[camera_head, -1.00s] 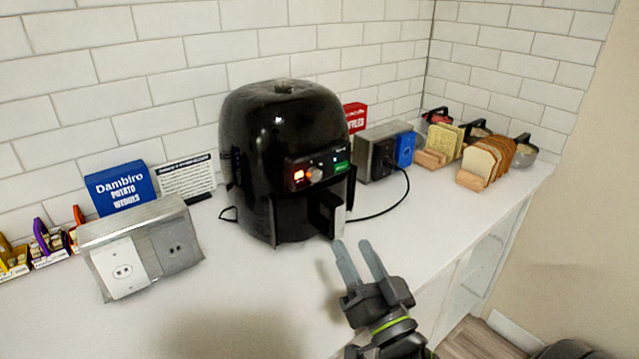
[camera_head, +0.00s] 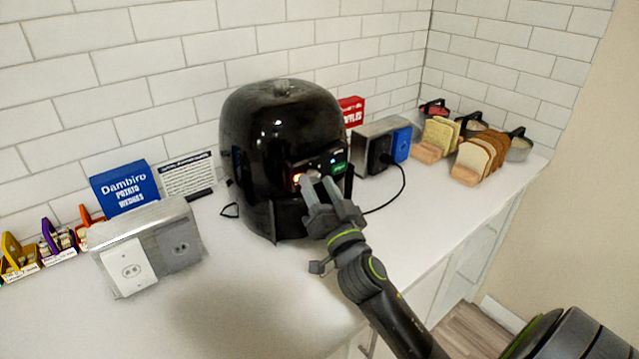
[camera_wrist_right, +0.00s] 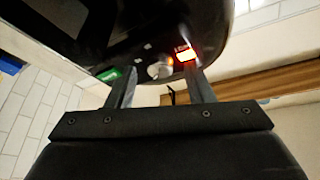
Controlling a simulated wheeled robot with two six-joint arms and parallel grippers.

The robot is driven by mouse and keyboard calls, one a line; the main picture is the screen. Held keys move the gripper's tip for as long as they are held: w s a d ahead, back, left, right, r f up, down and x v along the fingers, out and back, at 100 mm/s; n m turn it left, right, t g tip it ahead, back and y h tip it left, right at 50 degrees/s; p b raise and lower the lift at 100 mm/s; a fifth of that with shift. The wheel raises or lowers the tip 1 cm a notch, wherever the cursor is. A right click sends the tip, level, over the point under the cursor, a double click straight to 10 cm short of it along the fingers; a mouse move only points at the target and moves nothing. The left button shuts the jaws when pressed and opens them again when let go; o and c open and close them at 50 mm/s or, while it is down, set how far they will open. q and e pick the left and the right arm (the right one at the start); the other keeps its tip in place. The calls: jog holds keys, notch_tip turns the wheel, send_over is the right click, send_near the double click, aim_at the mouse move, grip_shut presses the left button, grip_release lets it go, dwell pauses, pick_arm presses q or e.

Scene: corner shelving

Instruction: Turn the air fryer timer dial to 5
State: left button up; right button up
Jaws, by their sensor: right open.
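The black air fryer (camera_head: 275,150) stands on the white counter, its control panel facing the front right. The panel has a lit orange-red switch (camera_head: 297,178) and a green label (camera_head: 338,168). The silver timer dial (camera_wrist_right: 160,70) shows in the right wrist view, between the green label (camera_wrist_right: 110,75) and the lit switch (camera_wrist_right: 185,55). My right gripper (camera_head: 319,188) is open and empty in front of the panel, with its fingers either side of the dial in the wrist picture; I cannot tell if they touch it. The dial's setting is too small to read. My left gripper is out of view.
A grey outlet box (camera_head: 150,235) stands left of the fryer, with a blue potato wedges box (camera_head: 124,188) behind it. Another outlet box (camera_head: 375,145) and bread racks (camera_head: 482,157) are at right. The front counter (camera_head: 240,310) is clear.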

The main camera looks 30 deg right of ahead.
jog(key=shift+c, duration=0.2)
jog(key=c, duration=0.9)
jog(key=shift+d+f+n+t+y+b, duration=0.2)
jog(key=shift+n+y+b, duration=0.25)
jog(key=shift+n+b, duration=0.35)
jog(key=shift+a+f+n+t+y+b, duration=0.1)
jog(key=shift+n+t+y+b, duration=0.2)
jog(key=shift+n+y+b, duration=0.5)
jog(key=shift+c, duration=0.2)
jog(key=n+y+b, duration=0.1)
jog(key=n, duration=0.3)
jog(key=shift+d, duration=0.1)
jog(key=n+y+b, duration=0.1)
jog(key=n+y, duration=0.1)
jog(key=n, duration=0.1)
jog(key=shift+d, duration=0.1)
jog(key=n, duration=0.1)
jog(key=n+y, duration=0.1)
jog(key=n, duration=0.1)
jog(key=shift+d+r+y, duration=0.1)
jog(key=shift+r+y, duration=0.05)
jog(key=shift+y, duration=0.1)
jog(key=shift+d+r+n+g+y, duration=0.1)
jog(key=shift+n+g+y, duration=0.15)
jog(key=shift+n+y, duration=0.65)
jog(key=shift+n+g+y, duration=0.25)
jog(key=shift+n+y, duration=0.15)
jog(key=shift+n, duration=1.3)
